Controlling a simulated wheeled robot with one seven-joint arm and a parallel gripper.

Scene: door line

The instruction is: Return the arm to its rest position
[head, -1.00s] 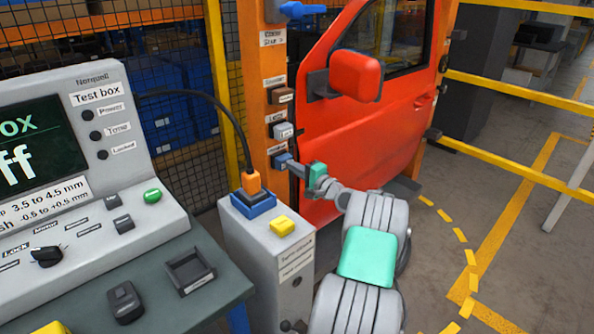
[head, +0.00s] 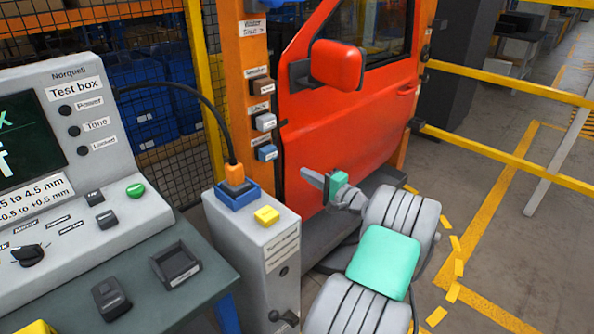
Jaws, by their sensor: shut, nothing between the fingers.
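My gripper (head: 312,178) is at the end of my grey and green arm, in front of the lower part of the red door (head: 345,130). Its fingers are together with nothing visible between them, and they point left toward the orange post (head: 256,110). The fingertips appear apart from the blue block (head: 267,152) on the post, which is up and to the left of them. My arm is bent and reaches up from the bottom of the picture, right of the grey pedestal (head: 283,250).
The test box (head: 120,170) stands on a dark table (head: 215,275) at left. An orange plug with a black cable sits in a blue socket (head: 238,195) on the pedestal, beside a yellow button (head: 267,216). Yellow rails (head: 500,160) cross at right. Open floor lies at right.

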